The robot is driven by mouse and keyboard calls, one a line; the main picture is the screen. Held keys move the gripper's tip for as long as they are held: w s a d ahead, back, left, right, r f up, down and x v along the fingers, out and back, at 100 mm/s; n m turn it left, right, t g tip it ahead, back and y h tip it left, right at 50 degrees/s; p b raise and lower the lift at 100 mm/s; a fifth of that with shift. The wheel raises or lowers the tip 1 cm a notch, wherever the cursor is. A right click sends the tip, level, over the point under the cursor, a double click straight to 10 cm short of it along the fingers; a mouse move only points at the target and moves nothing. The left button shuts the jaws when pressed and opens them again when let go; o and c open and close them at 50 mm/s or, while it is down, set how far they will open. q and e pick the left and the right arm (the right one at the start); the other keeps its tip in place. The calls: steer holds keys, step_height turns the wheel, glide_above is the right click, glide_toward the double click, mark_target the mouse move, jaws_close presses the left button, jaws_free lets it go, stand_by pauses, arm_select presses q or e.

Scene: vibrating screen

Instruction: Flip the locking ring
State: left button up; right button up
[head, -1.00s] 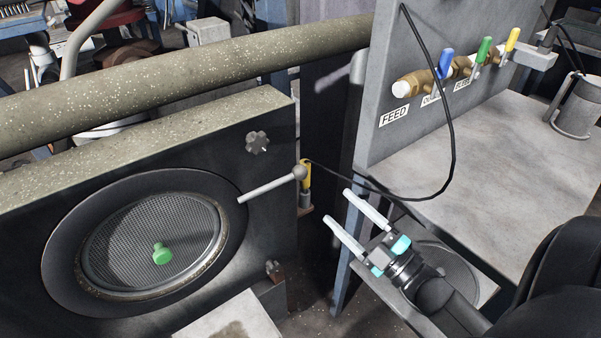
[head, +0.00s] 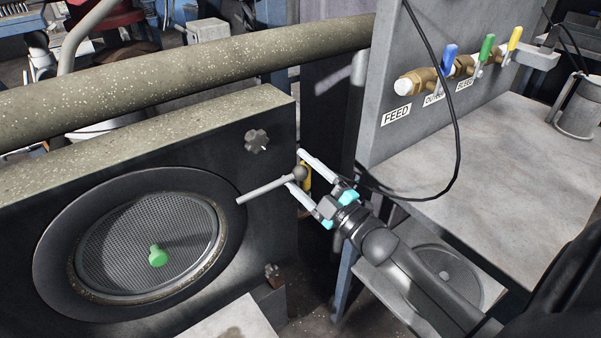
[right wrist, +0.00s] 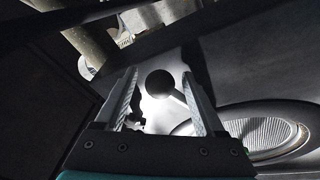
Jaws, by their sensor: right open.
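The dark locking ring (head: 57,232) surrounds a round mesh screen (head: 120,245) with a green knob (head: 157,256) on the front of the dark housing. A grey lever rod (head: 262,190) ends in a dark ball (head: 299,173) near the housing's right edge. My right gripper (head: 297,169) is open, with its fingers on either side of the ball. In the right wrist view, the ball (right wrist: 159,83) shows between the open fingers (right wrist: 160,105), with a gap to each. The ring (right wrist: 185,128) shows there at the lower right. My left gripper is not in view.
A thick speckled pipe (head: 180,80) runs above the housing. A black cable (head: 452,130) hangs by the valve panel (head: 385,70). The grey bench (head: 470,180) at right is largely clear.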

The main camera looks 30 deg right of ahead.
steer(key=shift+c, duration=0.3)
steer(key=c, duration=1.1)
steer(key=shift+r, duration=0.1)
jaws_close()
steer(key=shift+r, duration=0.1)
